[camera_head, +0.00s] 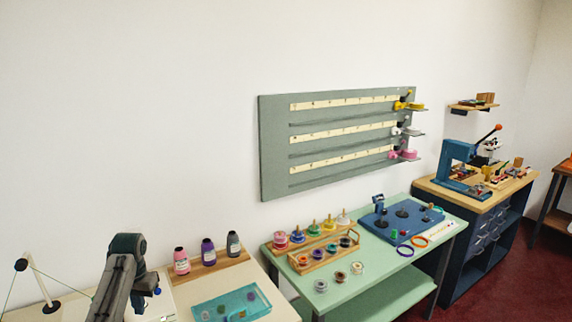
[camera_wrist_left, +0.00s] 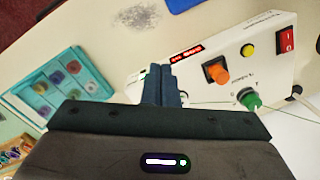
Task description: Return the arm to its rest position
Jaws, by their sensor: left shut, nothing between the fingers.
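My left arm comes in at the lower left of the head view. It is bent, with its dark wrist and left gripper (camera_head: 156,291) pointing down over the cream table (camera_head: 180,299). In the left wrist view the two blue-grey fingers of the left gripper (camera_wrist_left: 162,84) are together with nothing between them. They are above the table beside a white control box (camera_wrist_left: 225,68) with an orange knob, a green knob and a red switch. My right gripper does not show in either view.
Several bottles (camera_head: 208,252) stand on a wooden strip behind. A thin post (camera_head: 40,280) with a string stands left. A green table (camera_head: 330,296) holds spools further right.

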